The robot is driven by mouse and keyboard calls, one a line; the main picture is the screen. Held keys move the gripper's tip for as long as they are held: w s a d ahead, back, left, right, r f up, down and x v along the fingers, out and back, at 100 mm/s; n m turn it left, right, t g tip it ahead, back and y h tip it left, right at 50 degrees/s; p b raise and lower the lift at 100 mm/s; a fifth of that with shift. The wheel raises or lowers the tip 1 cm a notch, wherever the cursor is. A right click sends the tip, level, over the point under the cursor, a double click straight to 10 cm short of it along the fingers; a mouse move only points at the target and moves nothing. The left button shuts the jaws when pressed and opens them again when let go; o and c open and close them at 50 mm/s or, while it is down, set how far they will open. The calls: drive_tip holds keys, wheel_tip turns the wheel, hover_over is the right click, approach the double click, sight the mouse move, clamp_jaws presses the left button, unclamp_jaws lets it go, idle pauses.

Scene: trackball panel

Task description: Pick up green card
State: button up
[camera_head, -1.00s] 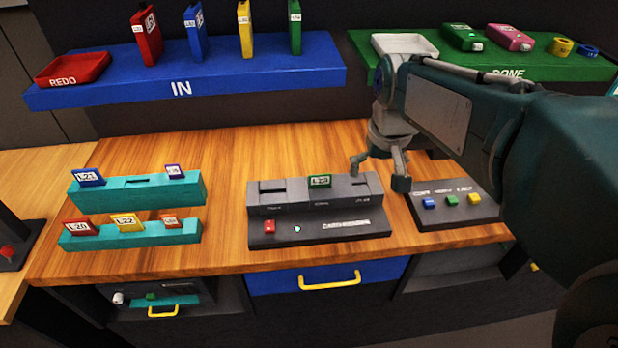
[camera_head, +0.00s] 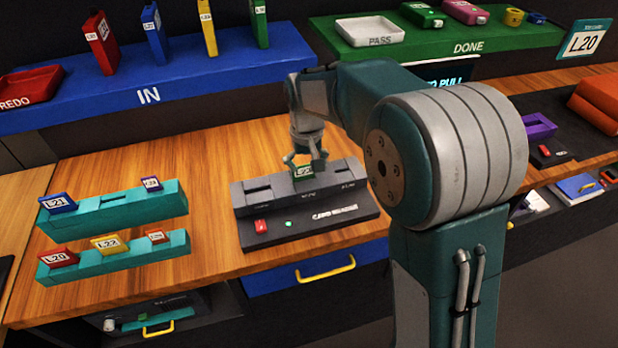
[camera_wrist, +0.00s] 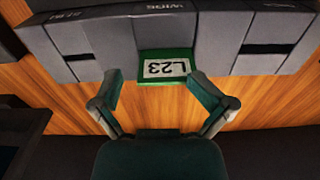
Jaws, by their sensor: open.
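The green card (camera_head: 303,171) labelled L23 stands upright in the middle slot of the dark grey card device (camera_head: 262,188). In the wrist view the green card (camera_wrist: 165,66) shows its white label upside down. My gripper (camera_head: 305,160) is open right at the card. In the wrist view the fingers of my gripper (camera_wrist: 153,88) are spread, one on each side of the card, with a gap to both. The lower part of the card is hidden in the slot.
Teal racks (camera_head: 118,262) with several cards stand at the left. The blue IN shelf (camera_head: 200,85) holds upright coloured items and a red REDO tray (camera_head: 30,86). The green DONE shelf (camera_head: 540,38) holds a white PASS tray (camera_head: 370,31). Bare wood lies behind the device.

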sight(300, 181)
drive_tip(key=f, duration=0.1)
drive_tip(key=a, duration=0.1)
drive_tip(key=f, duration=0.1)
drive_tip(key=shift+s+a+f, duration=0.25)
drive_tip(key=shift+s+f, duration=0.05)
drive_tip(key=shift+s, duration=0.05)
drive_tip(key=shift+w+d+f, duration=0.1)
drive_tip(key=shift+d, duration=0.2)
drive_tip(key=shift+w+d, duration=0.1)
drive_tip(key=shift+d, duration=0.15)
drive_tip(key=c, duration=1)
drive_tip(key=shift+a, duration=0.15)
drive_tip(key=shift+c, duration=0.3)
drive_tip(key=shift+w, duration=0.1)
